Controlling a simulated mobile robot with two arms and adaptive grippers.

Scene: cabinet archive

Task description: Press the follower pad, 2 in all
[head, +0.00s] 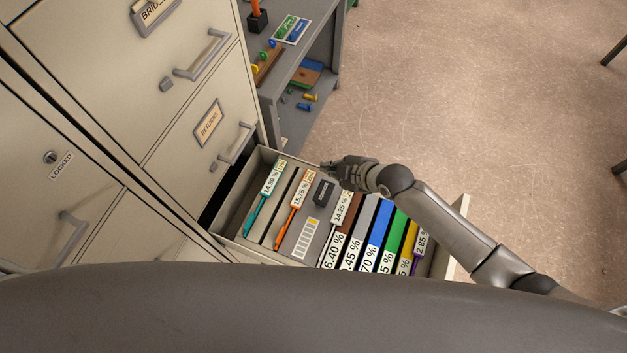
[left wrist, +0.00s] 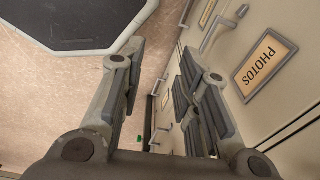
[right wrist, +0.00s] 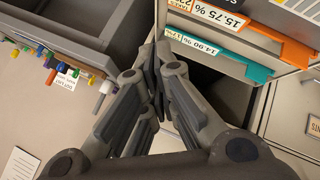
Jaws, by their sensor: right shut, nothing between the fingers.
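The open drawer (head: 262,158) holds a row of folders and dividers with percent labels. A small black block (head: 323,191) sits on a grey divider in it; it may be the follower pad, but I cannot read its marking. My right gripper (head: 328,165) is shut and empty, over the drawer's far side, apart from the block. In the right wrist view its fingertips (right wrist: 157,60) are together beside the teal-tabbed divider (right wrist: 215,57). My left gripper (left wrist: 162,62) is open and empty beside the cabinet front; it is out of the head view.
Closed cabinet drawers (head: 200,100) with handles stand at the left, one marked RETURNS. A grey shelf (head: 308,60) with small coloured items stands beyond the open drawer. The floor (head: 460,90) at right is mostly clear. A PHOTOS label (left wrist: 264,64) shows in the left wrist view.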

